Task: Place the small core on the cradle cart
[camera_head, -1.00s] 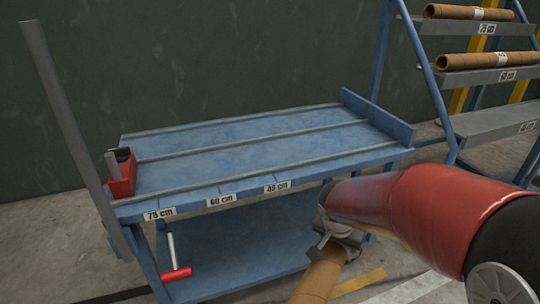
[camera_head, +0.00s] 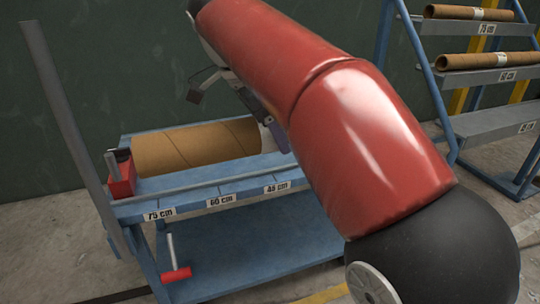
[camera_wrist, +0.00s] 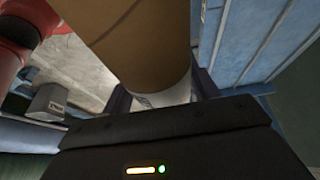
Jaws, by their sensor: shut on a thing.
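The small core (camera_head: 195,146), a brown cardboard tube, lies lengthwise over the top of the blue cradle cart (camera_head: 210,207). Its left end is close to the red block at the cart's left end. My gripper (camera_head: 277,136) is shut on the core near its right end, partly hidden behind my red arm. In the wrist view the core (camera_wrist: 145,40) sits between the two dark fingers (camera_wrist: 163,92), with a pale band near the grip. I cannot tell whether the core rests on the cart's rails or is just above them.
A blue rack stands at right, with tubes on its 75 cm shelf (camera_head: 468,13) and 60 cm shelf (camera_head: 487,60); its lowest visible shelf (camera_head: 490,124) is empty. A red stop block (camera_head: 121,180) and a grey upright post (camera_head: 65,110) stand at the cart's left end.

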